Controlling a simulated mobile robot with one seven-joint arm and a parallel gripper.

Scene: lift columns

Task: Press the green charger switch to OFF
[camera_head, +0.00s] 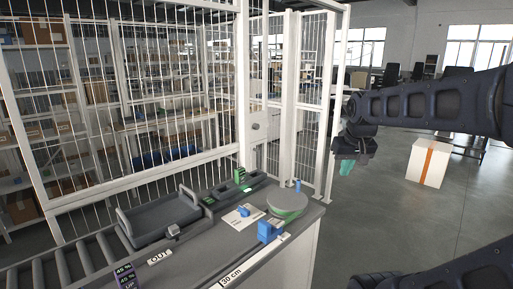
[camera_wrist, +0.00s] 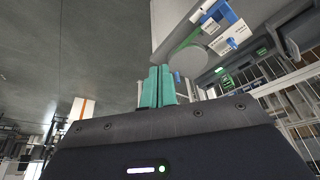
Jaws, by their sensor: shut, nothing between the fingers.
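A small green block that looks like the charger switch (camera_head: 239,175) stands on a dark unit at the back of the grey bench, near the fence post. Its ON or OFF position is too small to tell. A green part that may be the same switch shows in the wrist view (camera_wrist: 226,80). My gripper (camera_head: 346,168) is in the air to the right of the bench, well apart from the switch. Its teal fingers are shut and empty, side by side in the wrist view (camera_wrist: 158,86).
A wire fence (camera_head: 150,100) rises behind. A white box with an orange stripe (camera_head: 428,162) stands on open floor at right.

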